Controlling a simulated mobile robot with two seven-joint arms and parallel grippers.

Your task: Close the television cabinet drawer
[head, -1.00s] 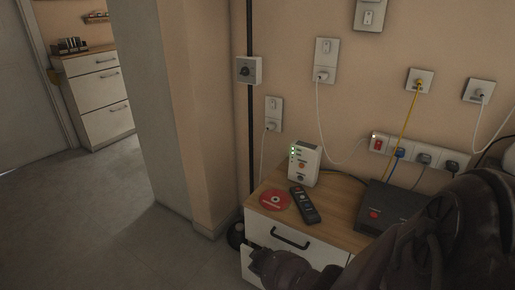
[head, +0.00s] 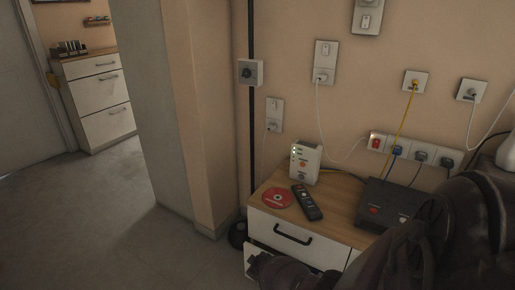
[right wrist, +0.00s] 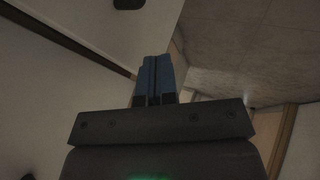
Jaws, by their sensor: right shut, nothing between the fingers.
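The television cabinet (head: 347,197) has a wooden top and white drawer fronts and stands at lower right in the head view. Its upper drawer front (head: 318,249) with a dark handle looks flush. A white lower drawer front (head: 249,255) shows at the left and seems to stand out; my right arm hides most of it. In the right wrist view, my right gripper's blue fingers (right wrist: 155,65) are shut and empty. White panels (right wrist: 60,95) lie on the left beside them; contact cannot be told. My left gripper is not in view.
A red disc (head: 277,198), a remote (head: 307,202), a white router (head: 305,162) and a dark box (head: 388,204) lie on the cabinet top. Cables run to wall sockets behind. A wall pillar (head: 165,110) stands left of the cabinet. The floor (head: 100,220) at left is clear.

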